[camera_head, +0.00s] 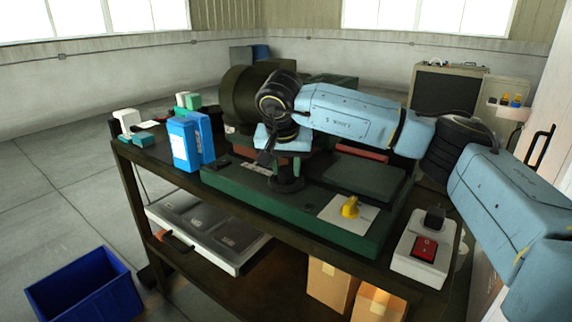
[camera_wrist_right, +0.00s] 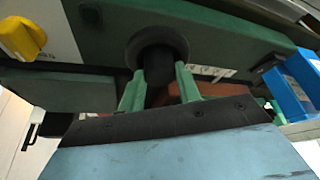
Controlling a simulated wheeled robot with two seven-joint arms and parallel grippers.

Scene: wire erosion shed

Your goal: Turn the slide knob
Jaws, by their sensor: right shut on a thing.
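A black knob (camera_head: 285,180) with a round flange and a narrower stem stands on the front of the green machine base (camera_head: 235,184). In the wrist view the knob's flange (camera_wrist_right: 158,45) shows beyond the fingers. My right gripper (camera_head: 283,160) reaches over the bench from the right and points down at the knob. In the wrist view the green fingers of my right gripper (camera_wrist_right: 157,85) stand on either side of the dark stem, shut on it. The gripper body hides part of the knob in the head view. My left gripper is not in view.
A yellow knob (camera_head: 350,207) sits on a white plate to the right. A white box with a red switch (camera_head: 424,249) is at the bench's right end. Blue boxes (camera_head: 184,146) stand left of the gripper. A blue bin (camera_head: 86,290) is on the floor.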

